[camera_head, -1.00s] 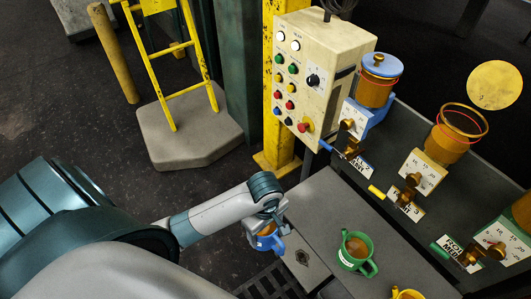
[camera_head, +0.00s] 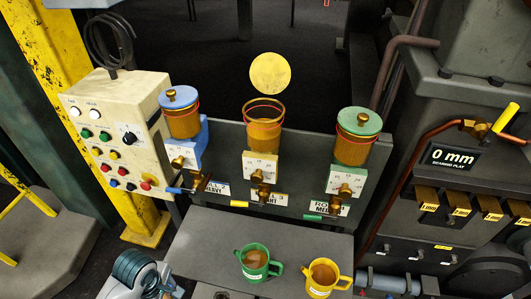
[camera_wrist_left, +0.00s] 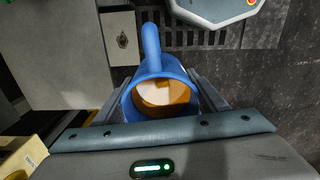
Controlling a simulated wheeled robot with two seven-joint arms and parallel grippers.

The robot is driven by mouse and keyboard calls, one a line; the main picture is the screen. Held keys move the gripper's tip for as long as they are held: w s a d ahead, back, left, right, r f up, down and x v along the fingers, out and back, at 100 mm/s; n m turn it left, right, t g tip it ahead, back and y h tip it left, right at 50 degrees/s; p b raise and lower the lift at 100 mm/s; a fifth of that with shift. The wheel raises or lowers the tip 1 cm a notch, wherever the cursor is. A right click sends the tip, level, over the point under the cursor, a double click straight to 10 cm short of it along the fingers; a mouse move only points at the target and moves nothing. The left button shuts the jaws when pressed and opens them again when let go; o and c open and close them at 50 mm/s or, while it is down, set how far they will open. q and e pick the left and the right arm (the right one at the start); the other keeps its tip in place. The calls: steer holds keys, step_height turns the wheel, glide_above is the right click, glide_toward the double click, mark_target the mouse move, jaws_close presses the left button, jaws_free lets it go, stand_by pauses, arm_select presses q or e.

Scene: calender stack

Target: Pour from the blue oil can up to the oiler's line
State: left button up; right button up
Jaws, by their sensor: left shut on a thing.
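The blue oil can (camera_wrist_left: 160,66) is between the fingers of my left gripper (camera_wrist_left: 162,88) in the left wrist view; amber oil shows inside it. In the head view my left wrist (camera_head: 140,272) is at the bottom edge, left of the shelf, and the can is out of sight or cut off. Three oilers stand behind the shelf: one with a blue lid (camera_head: 179,97), one yellow and open on top (camera_head: 264,133), and one with a green lid (camera_head: 359,121). Each has a red line around its amber glass. My right gripper is out of view.
A green can (camera_head: 253,259) and a yellow can (camera_head: 323,275), both holding oil, stand on the grey shelf (camera_head: 205,240). A round yellow disc (camera_head: 270,73) is behind the middle oiler. A control box (camera_head: 115,130) stands left; a dark machine with pipes stands right.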

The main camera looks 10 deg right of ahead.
arm_select(q)
steer(key=shift+w+r, duration=0.15)
stand_by(0.4)
steer(key=shift+w+d+r, duration=0.25)
steer(key=shift+w+r, duration=0.05)
steer(key=shift+w, duration=0.05)
steer(key=w+d+r+m+b, duration=0.1)
steer(key=w+d+r+m, duration=0.25)
steer(key=r, duration=0.25)
steer(key=w+d+r+m, duration=0.2)
steer(key=w+r+m, duration=0.25)
steer(key=r, duration=0.25)
steer(key=s+a+r+m+b, duration=0.1)
steer(key=a+r+m, duration=0.2)
steer(key=r+m, duration=0.4)
steer(key=shift+s+a+r, duration=0.15)
steer(key=shift+s+r, duration=0.1)
steer(key=shift+r, duration=2.55)
